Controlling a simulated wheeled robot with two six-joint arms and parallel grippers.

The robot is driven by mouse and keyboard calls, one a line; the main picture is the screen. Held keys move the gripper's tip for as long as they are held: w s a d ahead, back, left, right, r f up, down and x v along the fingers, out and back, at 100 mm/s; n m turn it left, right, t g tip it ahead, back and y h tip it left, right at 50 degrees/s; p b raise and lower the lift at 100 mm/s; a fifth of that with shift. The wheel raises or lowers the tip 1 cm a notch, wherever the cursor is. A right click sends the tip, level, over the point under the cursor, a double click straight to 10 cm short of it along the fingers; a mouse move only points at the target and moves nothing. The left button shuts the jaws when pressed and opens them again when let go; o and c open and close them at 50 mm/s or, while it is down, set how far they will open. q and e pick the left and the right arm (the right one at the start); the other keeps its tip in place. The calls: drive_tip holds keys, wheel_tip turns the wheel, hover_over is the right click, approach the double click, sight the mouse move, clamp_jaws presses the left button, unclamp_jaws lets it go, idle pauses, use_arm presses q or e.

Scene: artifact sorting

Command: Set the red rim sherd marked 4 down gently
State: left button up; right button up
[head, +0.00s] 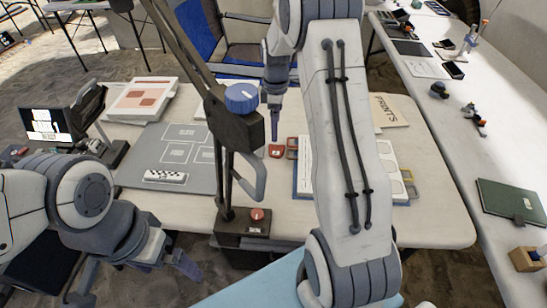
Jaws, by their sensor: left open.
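A small red piece (275,151) with a pale label, which looks like the red rim sherd, shows near the middle of the table (440,215). Its number is too small to read. My right arm crosses the middle of the picture, and a dark finger of its gripper (273,118) points down just above the red piece. I cannot tell whether the finger touches it; the other finger does not show clearly. My left gripper (132,283) is open and empty at the lower left, off the table's front edge.
A grey mat (135,165) with white outlines and a checkered scale bar (165,177) lies on the left. A lamp with a blue knob (241,97) stands on a box with a red button (257,214). My right arm covers part of a white board (390,160). A side table (505,150) runs along the right.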

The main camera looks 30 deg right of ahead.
sight(277, 150)
drive_tip(key=f, duration=0.9)
drive_tip(key=shift+d+f, duration=0.25)
drive_tip(key=shift+d, duration=0.05)
drive_tip(key=c, duration=1.4)
drive_tip(key=shift+c, duration=0.2)
drive_tip(key=shift+r, duration=0.1)
